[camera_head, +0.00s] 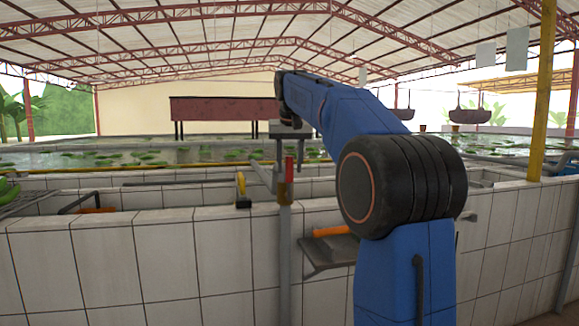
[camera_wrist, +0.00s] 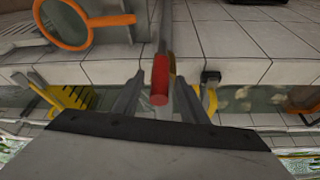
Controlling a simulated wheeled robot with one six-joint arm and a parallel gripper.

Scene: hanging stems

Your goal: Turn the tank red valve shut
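The red valve handle (camera_head: 289,169) stands on a grey upright pipe (camera_head: 285,250) in front of the white tiled tank wall. In the wrist view the red handle (camera_wrist: 160,80) shows between my gripper's two fingers, end towards the camera. My gripper (camera_head: 282,165) hangs down from my arm at the handle. In the wrist view my gripper (camera_wrist: 158,84) is open, with a finger on each side of the handle and visible gaps. I cannot tell how deep the handle sits between the fingers. Part of the pipe is hidden.
A yellow-handled item (camera_head: 241,187) sits on the wall top left of the pipe. A grey shelf (camera_head: 335,254) with an orange-handled item (camera_head: 331,231) is right of it. An orange ring-shaped item (camera_wrist: 62,22) and a yellow item (camera_wrist: 68,96) show in the wrist view.

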